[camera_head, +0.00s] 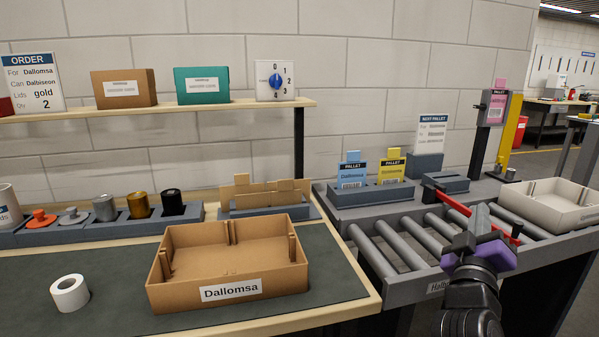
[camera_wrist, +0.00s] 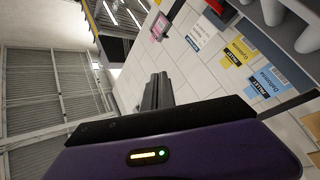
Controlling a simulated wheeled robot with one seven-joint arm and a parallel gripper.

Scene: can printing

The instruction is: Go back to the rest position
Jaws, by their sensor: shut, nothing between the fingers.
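My gripper (camera_head: 484,220) is at the right in the head view, above the front of the roller conveyor (camera_head: 400,242). Its fingers are shut and hold nothing. In the wrist view the closed fingers (camera_wrist: 155,92) point toward the wall, with the purple gripper body (camera_wrist: 185,152) below them. The arm comes up from the bottom right of the head view. A cardboard tray labelled Dallomsa (camera_head: 230,293) sits on the dark mat at the left, apart from the gripper, and looks empty.
A red bar (camera_head: 448,202) crosses the conveyor close behind my gripper. A pale tray (camera_head: 550,212) sits on the conveyor's right end. Blue (camera_head: 352,173) and yellow (camera_head: 391,170) pallet cards stand behind it. A white tape roll (camera_head: 69,293) lies on the mat.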

